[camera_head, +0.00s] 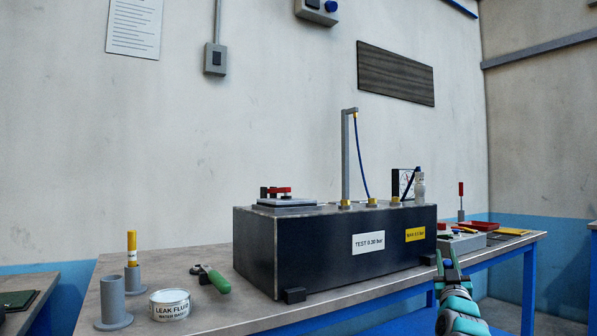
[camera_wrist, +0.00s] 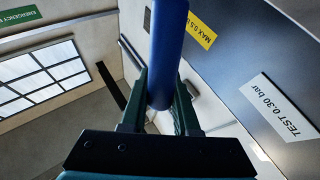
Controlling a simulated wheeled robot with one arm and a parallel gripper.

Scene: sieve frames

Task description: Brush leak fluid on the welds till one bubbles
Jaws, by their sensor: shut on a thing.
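The dark test tank (camera_head: 315,250) stands on the bench with a label reading TEST 0.30 bar (camera_head: 368,243); its welds cannot be made out. The open-topped LEAK FLUID can (camera_head: 170,304) stands at the bench's front left. My gripper (camera_head: 447,263) is in front of the tank's right end, near the bench edge. In the wrist view my gripper (camera_wrist: 161,98) is shut on a blue round rod (camera_wrist: 165,45). The rod's upper end runs out of that view, so I cannot tell whether it is a brush. No bubbles show.
An empty grey holder (camera_head: 114,300) and another with a yellow-handled tool (camera_head: 132,248) stand beside the can. A green-handled tool (camera_head: 216,280) lies near the tank. A post with a blue hose (camera_head: 361,160) and a gauge (camera_head: 404,184) rise above the tank. Small items crowd the bench's right end.

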